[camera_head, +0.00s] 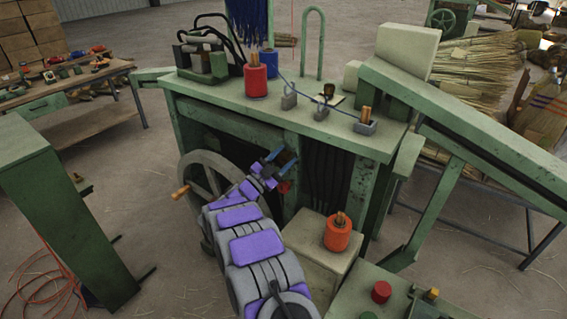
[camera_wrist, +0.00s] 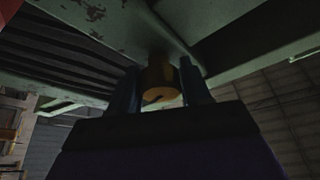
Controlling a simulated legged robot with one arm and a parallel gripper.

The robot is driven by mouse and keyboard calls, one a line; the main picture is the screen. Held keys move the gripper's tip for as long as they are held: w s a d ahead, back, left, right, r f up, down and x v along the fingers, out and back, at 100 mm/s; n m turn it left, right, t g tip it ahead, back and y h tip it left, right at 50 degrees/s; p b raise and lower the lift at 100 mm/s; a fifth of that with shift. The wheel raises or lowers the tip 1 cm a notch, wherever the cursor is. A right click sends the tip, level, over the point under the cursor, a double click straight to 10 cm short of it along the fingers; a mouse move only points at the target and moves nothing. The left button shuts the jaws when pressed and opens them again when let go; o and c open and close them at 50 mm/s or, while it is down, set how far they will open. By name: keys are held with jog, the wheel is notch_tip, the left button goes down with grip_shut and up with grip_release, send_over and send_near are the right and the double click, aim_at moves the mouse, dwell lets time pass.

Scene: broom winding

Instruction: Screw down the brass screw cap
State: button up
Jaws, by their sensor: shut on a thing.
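The brass screw cap (camera_wrist: 160,84) shows in the wrist view as a short, dark golden cylinder with a slot in its end face. It sits against the underside of the green machine frame (camera_wrist: 110,22). My gripper (camera_wrist: 158,88) points at it with one finger on each side and is shut on it. In the head view my gripper (camera_head: 284,160) is at the front of the green machine, below the bench top (camera_head: 310,118) and right of the handwheel. The cap cannot be made out there. The cap's thread is hidden.
A spoked handwheel (camera_head: 207,172) with a wooden handle stands left of my arm. A pale block (camera_head: 318,262) with an orange spool (camera_head: 338,236) is to the right. A green cabinet (camera_head: 60,215) stands at left. Open floor lies between the cabinet and the machine.

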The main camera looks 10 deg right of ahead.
jog(key=m+g+b, duration=0.1)
jog(key=m, duration=0.2)
jog(key=m+g+b, duration=0.1)
jog(key=m, duration=0.1)
jog(key=shift+a+f+m+g+b, duration=0.1)
jog(key=shift+f+m+g+b, duration=0.1)
jog(key=shift+m+g+b, duration=0.2)
jog(key=m, duration=0.2)
jog(key=m+g+b, duration=0.1)
jog(key=m, duration=0.2)
jog(key=shift+r+g+y, duration=0.1)
jog(key=shift+g+y, duration=0.2)
jog(key=shift+y, duration=0.1)
jog(key=m, duration=0.2)
jog(key=m+y, duration=0.1)
jog(key=m, duration=0.1)
jog(key=shift+g+y, duration=0.3)
jog(key=m+y, duration=0.2)
jog(key=m, duration=0.2)
jog(key=shift+c, duration=0.2)
jog(key=shift+r, duration=0.1)
jog(key=o, duration=1)
jog(key=shift+w+a, duration=0.1)
jog(key=shift+o, duration=0.2)
